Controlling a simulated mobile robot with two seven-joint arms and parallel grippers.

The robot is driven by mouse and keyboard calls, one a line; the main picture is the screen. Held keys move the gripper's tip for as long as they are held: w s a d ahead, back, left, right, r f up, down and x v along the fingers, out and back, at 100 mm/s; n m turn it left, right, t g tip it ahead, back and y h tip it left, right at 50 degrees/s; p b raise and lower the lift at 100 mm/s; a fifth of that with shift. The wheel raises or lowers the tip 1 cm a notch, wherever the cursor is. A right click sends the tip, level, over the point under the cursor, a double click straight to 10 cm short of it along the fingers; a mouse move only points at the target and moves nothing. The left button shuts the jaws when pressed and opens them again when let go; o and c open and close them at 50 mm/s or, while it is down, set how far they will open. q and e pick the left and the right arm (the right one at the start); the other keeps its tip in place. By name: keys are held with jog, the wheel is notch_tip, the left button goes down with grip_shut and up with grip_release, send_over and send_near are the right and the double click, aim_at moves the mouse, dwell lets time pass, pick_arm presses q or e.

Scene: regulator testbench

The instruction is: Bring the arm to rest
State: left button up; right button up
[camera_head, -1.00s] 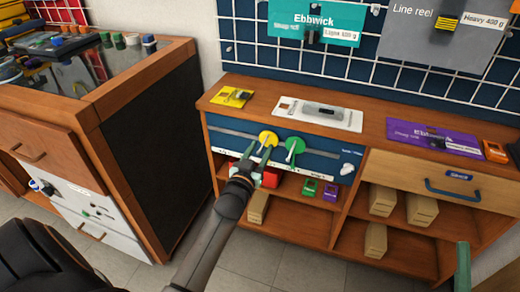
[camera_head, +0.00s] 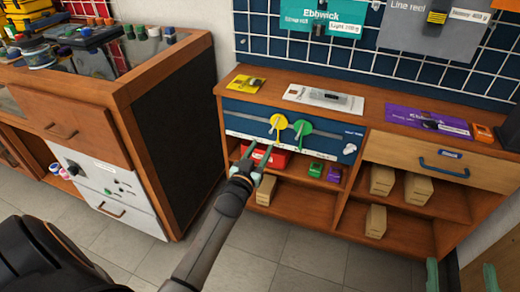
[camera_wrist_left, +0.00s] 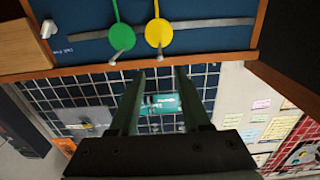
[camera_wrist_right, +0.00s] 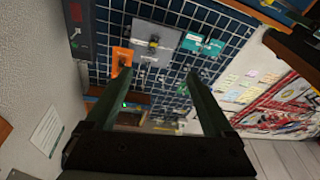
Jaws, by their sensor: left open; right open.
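My left gripper (camera_head: 258,155) is open and empty, in front of the blue panel (camera_head: 245,119) and a little below its levers. It also shows in the left wrist view (camera_wrist_left: 158,75), fingers apart with nothing between them. The yellow lever (camera_head: 277,122) and green lever (camera_head: 302,128) stand side by side on the panel. In the left wrist view the yellow lever (camera_wrist_left: 158,33) and green lever (camera_wrist_left: 121,37) are apart from the fingertips. My right gripper (camera_head: 460,277) is open at the bottom right edge, and empty in the right wrist view (camera_wrist_right: 158,75).
The wooden bench (camera_head: 375,122) holds a yellow card (camera_head: 248,83), a white card with a grey device and a purple card (camera_head: 428,120). A red box (camera_head: 272,160) and several cardboard boxes sit on shelves below. A dark-sided cabinet (camera_head: 178,125) stands left. The floor in front is clear.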

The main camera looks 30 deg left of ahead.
pick_arm(q)
jog(key=shift+s, duration=0.35)
pick_arm(e)
jog(key=shift+s+d+f+h, duration=0.1)
jog(key=shift+s+f+h, duration=0.2)
jog(key=shift+f, duration=0.4)
jog(key=shift+w+r, duration=0.1)
jog(key=shift+r, duration=0.05)
